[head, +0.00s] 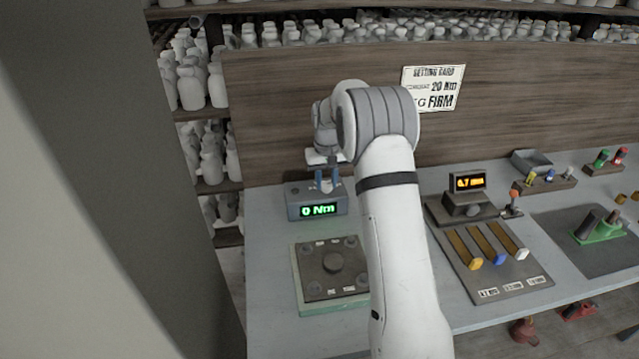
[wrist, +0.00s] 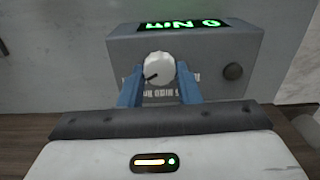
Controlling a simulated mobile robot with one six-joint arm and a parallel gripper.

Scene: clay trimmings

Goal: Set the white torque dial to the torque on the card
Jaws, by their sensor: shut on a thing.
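The white torque dial (wrist: 160,68) sits on top of a grey box, with a dark pointer mark at its lower left in the wrist view. My gripper (wrist: 160,78) has its blue fingers on either side of the dial, shut on it. In the head view my gripper (head: 327,181) reaches down onto the grey box (head: 300,203), and the dial is hidden there. The green display (head: 319,210) on the box reads 0 Nm.
A dark plate on a green base (head: 332,305) lies in front of the box. To the right stand a panel with yellow, blue and white sliders (head: 487,245) and an orange display (head: 468,182). A dark round knob (wrist: 233,71) is on the box right of the dial.

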